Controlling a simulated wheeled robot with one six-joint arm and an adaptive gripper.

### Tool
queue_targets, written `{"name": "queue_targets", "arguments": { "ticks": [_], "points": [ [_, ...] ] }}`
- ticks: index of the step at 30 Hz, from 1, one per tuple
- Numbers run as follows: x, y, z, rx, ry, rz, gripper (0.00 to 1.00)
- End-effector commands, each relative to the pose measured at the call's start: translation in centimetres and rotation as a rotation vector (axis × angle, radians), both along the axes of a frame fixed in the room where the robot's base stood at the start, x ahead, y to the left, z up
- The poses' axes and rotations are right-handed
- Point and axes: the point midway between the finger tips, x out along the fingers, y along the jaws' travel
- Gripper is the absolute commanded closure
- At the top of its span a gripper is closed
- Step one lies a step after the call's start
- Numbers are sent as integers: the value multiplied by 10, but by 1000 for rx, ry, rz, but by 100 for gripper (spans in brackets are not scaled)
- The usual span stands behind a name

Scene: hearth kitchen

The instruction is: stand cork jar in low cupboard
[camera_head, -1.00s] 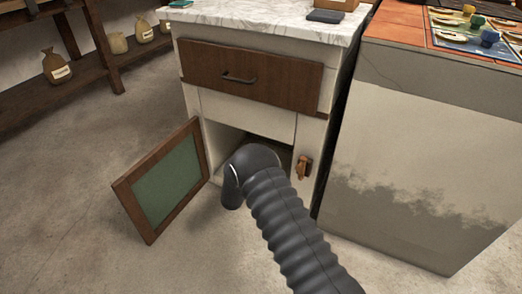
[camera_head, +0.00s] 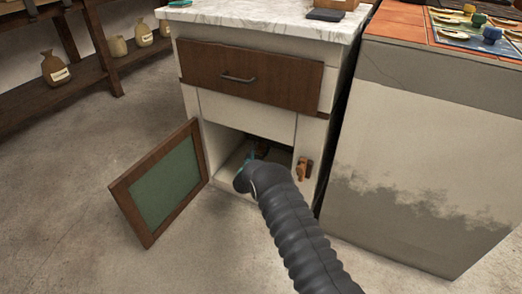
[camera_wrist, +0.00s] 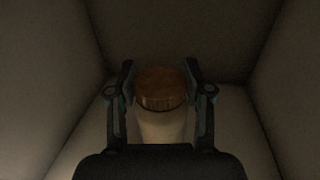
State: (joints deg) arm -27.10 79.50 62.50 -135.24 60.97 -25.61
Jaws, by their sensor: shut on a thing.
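The cork jar (camera_wrist: 160,120) is upright in the wrist view, a pale jar with a brown cork lid (camera_wrist: 160,84). My gripper (camera_wrist: 160,80) is shut on it, one finger on each side near the lid. Both are inside the low cupboard (camera_wrist: 215,35), with its walls around them. In the head view the low cupboard (camera_head: 222,140) stands open below a drawer, and my arm reaches into it. A small part of my gripper (camera_head: 250,155) shows in the opening. I cannot tell whether the jar's base touches the cupboard floor.
The cupboard's green-panelled door (camera_head: 165,188) is swung out to the left. A wooden latch (camera_head: 304,168) is on the right frame. A drawer (camera_head: 250,77) is shut above. A pale block with an orange tiled top (camera_head: 420,150) stands close on the right. The floor at left is clear.

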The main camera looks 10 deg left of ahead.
Motion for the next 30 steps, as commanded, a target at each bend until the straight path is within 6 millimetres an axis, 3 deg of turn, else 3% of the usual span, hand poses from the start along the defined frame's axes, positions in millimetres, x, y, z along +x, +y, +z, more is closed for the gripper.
{"name": "queue_targets", "arguments": {
  "ticks": [12, 13, 16, 30],
  "points": [
    [1, 0, -5, 2, -5, -1, 100],
    [0, 0, -7, 1, -3, -1, 47],
    [0, 0, -6, 1, -3, -1, 25],
    [-7, 2, -3, 1, -2, 0, 25]
  ]
}}
